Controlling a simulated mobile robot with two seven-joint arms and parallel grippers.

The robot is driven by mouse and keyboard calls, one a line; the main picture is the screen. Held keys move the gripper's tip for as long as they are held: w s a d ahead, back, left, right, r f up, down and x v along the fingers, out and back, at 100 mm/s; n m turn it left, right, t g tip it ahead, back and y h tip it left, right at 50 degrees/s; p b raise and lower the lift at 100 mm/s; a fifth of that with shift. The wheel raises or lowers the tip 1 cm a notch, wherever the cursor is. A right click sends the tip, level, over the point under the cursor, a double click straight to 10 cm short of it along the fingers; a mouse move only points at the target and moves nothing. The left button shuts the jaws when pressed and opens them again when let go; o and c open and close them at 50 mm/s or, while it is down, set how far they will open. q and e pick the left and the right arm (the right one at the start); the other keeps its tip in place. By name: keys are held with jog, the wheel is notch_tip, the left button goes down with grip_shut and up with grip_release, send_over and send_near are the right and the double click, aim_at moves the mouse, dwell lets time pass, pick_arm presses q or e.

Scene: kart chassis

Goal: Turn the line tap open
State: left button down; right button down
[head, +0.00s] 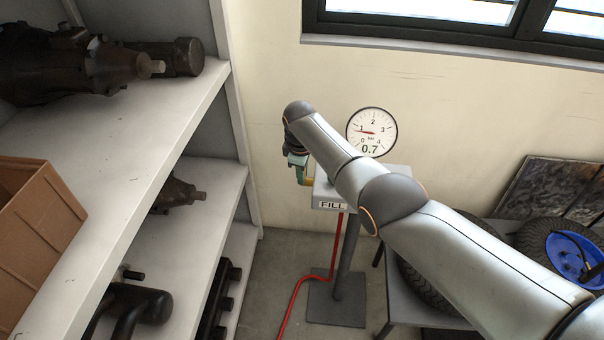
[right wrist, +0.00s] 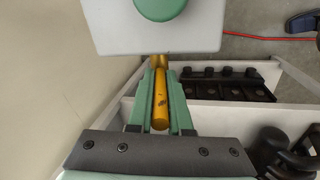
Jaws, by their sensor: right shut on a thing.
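The line tap's yellow lever (right wrist: 160,108) lies between the green fingers of my right gripper (right wrist: 160,88) in the right wrist view. The fingers are shut on it. In the head view my right gripper (head: 299,165) is at the left side of the grey stand box labelled FILL (head: 331,204); only a bit of yellow shows there, and my arm hides part of the box. The box also fills the top of the right wrist view (right wrist: 115,42), with a round green part (right wrist: 160,6) on it. A round gauge (head: 372,131) above reads 0.7 bar. My left gripper is not in view.
A shelf unit (head: 165,130) with dark machine parts and a brown crate (head: 38,215) stands at the left. A red hose (head: 310,278) runs from the stand to the floor. Tyres (head: 425,285) and a blue rim (head: 572,258) are at the right.

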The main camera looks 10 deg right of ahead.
jog(key=shift+d+f, duration=0.1)
jog(key=shift+d, duration=0.05)
jog(key=c, duration=0.8)
grip_release()
jog(key=shift+c, duration=0.2)
jog(key=shift+r+p, duration=0.55)
jog(key=p+v, duration=0.3)
jog(key=v, duration=0.1)
jog(key=shift+s+r, duration=0.15)
jog(key=shift+r, duration=0.2)
jog(key=p+v, duration=0.1)
jog(key=v, duration=0.5)
jog(key=shift+r, duration=0.35)
jog(key=shift+s, duration=0.15)
